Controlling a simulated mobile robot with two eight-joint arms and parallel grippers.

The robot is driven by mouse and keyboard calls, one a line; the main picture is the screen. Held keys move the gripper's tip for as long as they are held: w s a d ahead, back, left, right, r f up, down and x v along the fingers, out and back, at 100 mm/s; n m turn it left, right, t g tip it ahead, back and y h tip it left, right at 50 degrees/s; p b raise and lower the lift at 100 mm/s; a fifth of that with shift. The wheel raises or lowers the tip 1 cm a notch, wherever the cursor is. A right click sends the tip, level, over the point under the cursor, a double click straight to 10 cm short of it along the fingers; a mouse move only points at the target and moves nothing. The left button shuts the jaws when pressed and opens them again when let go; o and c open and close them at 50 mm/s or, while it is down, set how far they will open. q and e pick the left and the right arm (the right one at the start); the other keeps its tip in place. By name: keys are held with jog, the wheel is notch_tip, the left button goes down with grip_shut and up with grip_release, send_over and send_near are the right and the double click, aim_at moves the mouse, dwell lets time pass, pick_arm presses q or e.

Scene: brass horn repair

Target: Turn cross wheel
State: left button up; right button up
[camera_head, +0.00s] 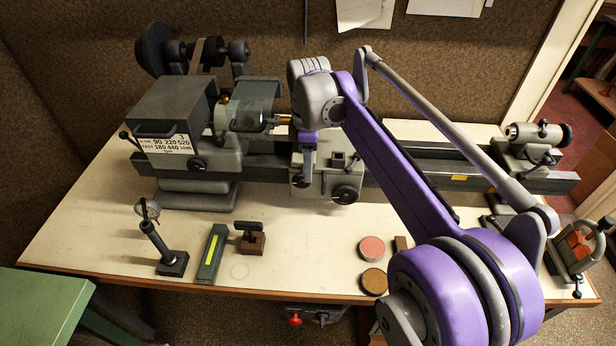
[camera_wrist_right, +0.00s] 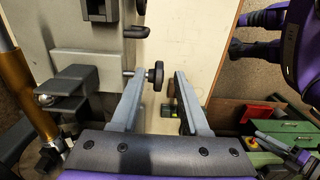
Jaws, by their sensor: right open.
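A lathe (camera_head: 240,150) stands on the cream bench. A small dark wheel (camera_head: 301,181) sits on the carriage front, just below the fingers of my right gripper (camera_head: 307,166). In the right wrist view, a dark wheel (camera_wrist_right: 155,75) on a short shaft shows in the gap between the fingertips of my open right gripper (camera_wrist_right: 159,82), closer to the left finger. No grip on it shows. A larger dark wheel (camera_head: 346,193) is just to the right on the carriage. I cannot tell for certain which is the cross wheel. My left gripper is not visible.
The lathe headstock (camera_head: 172,110) is left of my right gripper and the tailstock (camera_head: 535,140) far right. A green block (camera_head: 211,255), a dark stand (camera_head: 165,250) and two round tins (camera_head: 373,247) lie near the front. My right arm hides part of the bed.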

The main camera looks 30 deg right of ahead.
aim_at(302, 180)
jog(key=shift+f, duration=2)
jog(key=shift+w+f, duration=0.1)
grip_shut()
